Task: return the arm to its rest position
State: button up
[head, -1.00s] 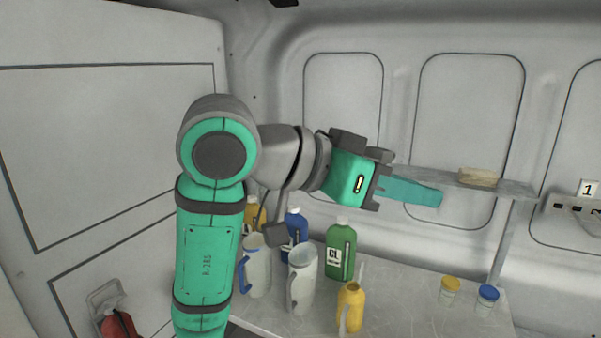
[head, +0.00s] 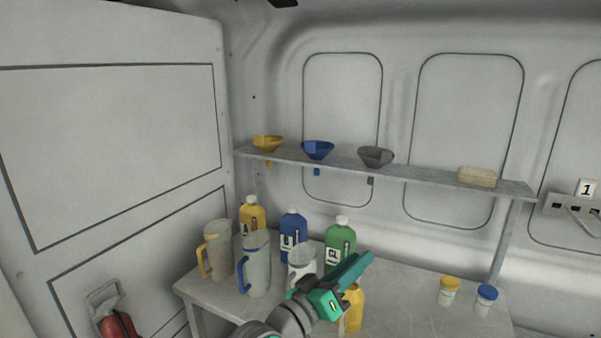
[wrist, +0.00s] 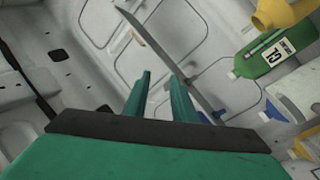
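My gripper (head: 358,263) is low at the middle of the head view, in front of the green bottle (head: 340,240) and over the workbench. It hides parts of the small yellow can (head: 354,308) and the clear jug (head: 301,259). In the wrist view, my gripper's two green fingers (wrist: 161,78) stand apart with nothing between them. The green bottle (wrist: 275,50) lies to their right in that view, with the yellow can (wrist: 285,14) above it. Most of my arm is out of the head view.
The workbench (head: 405,290) also holds a yellow bottle (head: 252,215), a blue bottle (head: 291,236), two jugs (head: 216,250) (head: 257,265) and two capped jars (head: 449,292) (head: 485,301). A shelf (head: 420,178) above carries three funnels (head: 317,150) and a tan block (head: 477,177).

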jog(key=s+a+f+n+t+y, duration=0.2)
jog(key=f+n+y, duration=0.1)
jog(key=f, duration=0.6)
jog(key=s+a+f+n+t+y, duration=0.2)
jog(key=f+n+y, duration=0.1)
jog(key=f, duration=0.7)
jog(key=s+a+f+n+y, duration=0.25)
jog(key=s+f+y, duration=0.25)
jog(key=s+f, duration=0.5)
jog(key=s+a+f+m+g+y, duration=0.1)
jog(key=s+a+f+y, duration=0.1)
jog(key=s+f, duration=0.35)
jog(key=s+a+f+m+g+y, duration=0.1)
jog(key=s+a+f, duration=0.1)
jog(key=s, duration=0.7)
jog(key=s+r+m, duration=0.2)
jog(key=s+m, duration=0.2)
jog(key=s, duration=1)
jog(key=shift+s+a, duration=0.4)
jog(key=shift+a, duration=0.05)
jog(key=shift+w+a, duration=0.1)
jog(key=shift+a, duration=0.05)
